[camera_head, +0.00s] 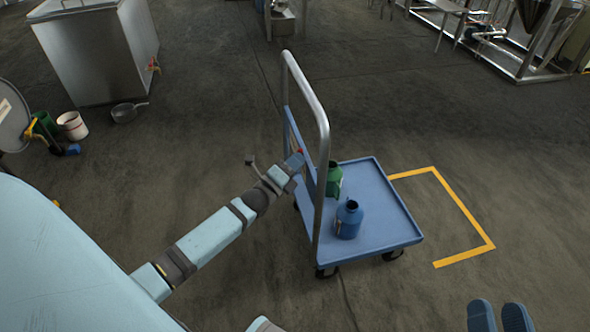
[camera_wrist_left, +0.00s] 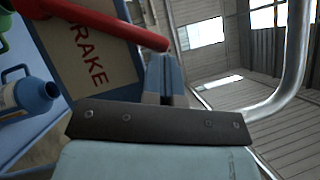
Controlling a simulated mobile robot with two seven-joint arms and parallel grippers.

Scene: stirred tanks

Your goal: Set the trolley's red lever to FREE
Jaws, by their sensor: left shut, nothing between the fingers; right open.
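The blue trolley (camera_head: 372,205) stands on the floor with its grey tubular handle upright on the left side. My left gripper (camera_head: 294,162) is shut and empty, at the handle's blue panel. In the left wrist view the red lever (camera_wrist_left: 105,22) runs from the upper left and its rounded end lies just beyond the tips of my left gripper (camera_wrist_left: 166,62). I cannot tell whether they touch. Behind the lever is a tan plate (camera_wrist_left: 85,55) with the letters "RAKE" showing; no FREE mark is visible. My right gripper (camera_head: 500,317) is open and empty at the bottom right, away from the trolley.
A blue bottle (camera_head: 348,220) and a green bottle (camera_head: 334,180) stand on the trolley deck. A yellow floor marking (camera_head: 462,208) lies to the right. A steel tank (camera_head: 98,50) and a pan (camera_head: 126,113) are at the upper left. The floor behind the trolley is clear.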

